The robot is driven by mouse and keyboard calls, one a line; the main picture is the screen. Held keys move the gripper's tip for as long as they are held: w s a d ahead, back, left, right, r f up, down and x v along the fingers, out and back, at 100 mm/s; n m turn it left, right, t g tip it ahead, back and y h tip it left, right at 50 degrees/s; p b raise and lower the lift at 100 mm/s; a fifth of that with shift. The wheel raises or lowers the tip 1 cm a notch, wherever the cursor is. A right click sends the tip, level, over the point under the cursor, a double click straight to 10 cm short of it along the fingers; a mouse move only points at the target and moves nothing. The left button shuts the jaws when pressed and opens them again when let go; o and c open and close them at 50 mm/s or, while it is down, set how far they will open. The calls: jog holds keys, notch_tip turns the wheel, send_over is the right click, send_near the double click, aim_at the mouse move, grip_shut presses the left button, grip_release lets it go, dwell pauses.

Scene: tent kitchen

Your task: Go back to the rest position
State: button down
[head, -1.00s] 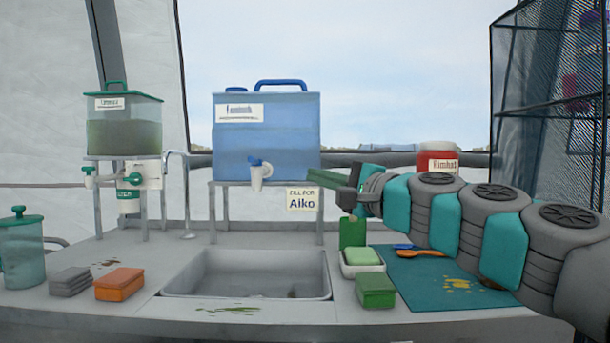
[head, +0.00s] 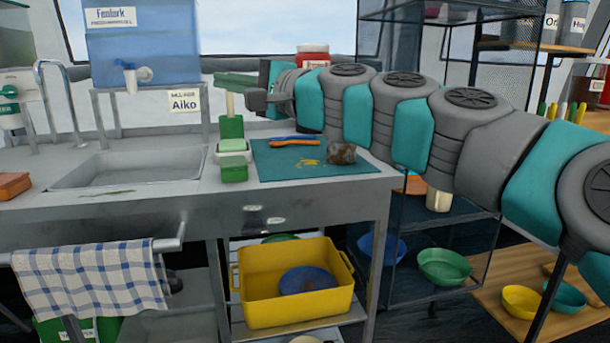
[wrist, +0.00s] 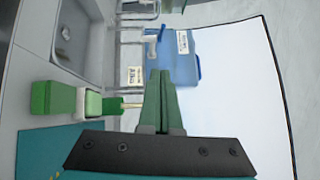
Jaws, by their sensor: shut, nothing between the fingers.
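My gripper (head: 236,84) is at the end of my outstretched arm, above the counter (head: 180,196) and pointing left in the head view. Its green fingers are together and hold nothing. In the wrist view the fingers (wrist: 160,103) also lie side by side, shut.
A blue water tank (head: 142,45) stands behind the sink (head: 130,165). A teal mat (head: 280,170) holds an orange and blue utensil (head: 295,141) and a brown lump (head: 342,153). A black mesh shelf (head: 445,245) stands right, under my arm. A yellow tub (head: 290,310) sits below the counter.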

jog(key=s+d+f+n+g+h, duration=0.1)
jog(key=s+f+n+g+h, duration=0.1)
jog(key=s+f, duration=0.45)
jog(key=s+d+f+n+g+h+p, duration=0.1)
jog(key=s+f+n+g+h, duration=0.15)
jog(key=f, duration=0.75)
jog(key=s+d+f+n+g+h, duration=0.1)
jog(key=s+f+n+h, duration=0.2)
jog(key=s+f, duration=0.35)
jog(key=s+d+f+g+h, duration=0.3)
jog(key=s+d+f+h, duration=0.1)
jog(key=s+d+f, duration=0.5)
jog(key=s+d+f+g+h, duration=0.3)
jog(key=s+d+f+h, duration=0.1)
jog(key=s+d+f, duration=0.6)
jog(key=d+f+p, duration=0.1)
jog(key=d+f, duration=0.2)
jog(key=d, duration=0.2)
jog(key=shift+d+g+h, duration=0.2)
jog(key=shift+g+h, duration=0.15)
